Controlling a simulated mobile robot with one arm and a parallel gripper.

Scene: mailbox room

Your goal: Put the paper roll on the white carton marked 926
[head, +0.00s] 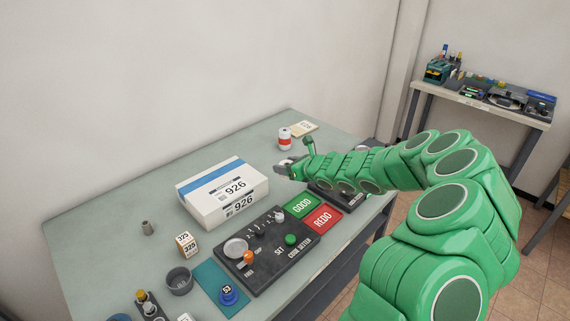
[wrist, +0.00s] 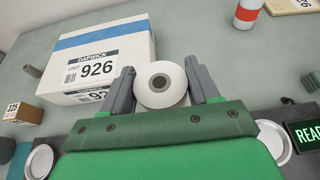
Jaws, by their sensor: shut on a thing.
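The white carton marked 926 (head: 222,193) lies on the table, with a blue stripe across its top. It also shows in the wrist view (wrist: 117,48), left of my gripper. My gripper (wrist: 161,82) is shut on the white paper roll (wrist: 152,94), with one grey finger on each side and the roll's round end and core facing the camera. In the head view my gripper (head: 284,169) is just right of the carton, apart from it. The roll is mostly hidden there by the gripper.
A red and white can (head: 285,139) stands behind my gripper. A small 325 box (head: 186,244) and a grey cup (head: 179,281) are at the front left.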

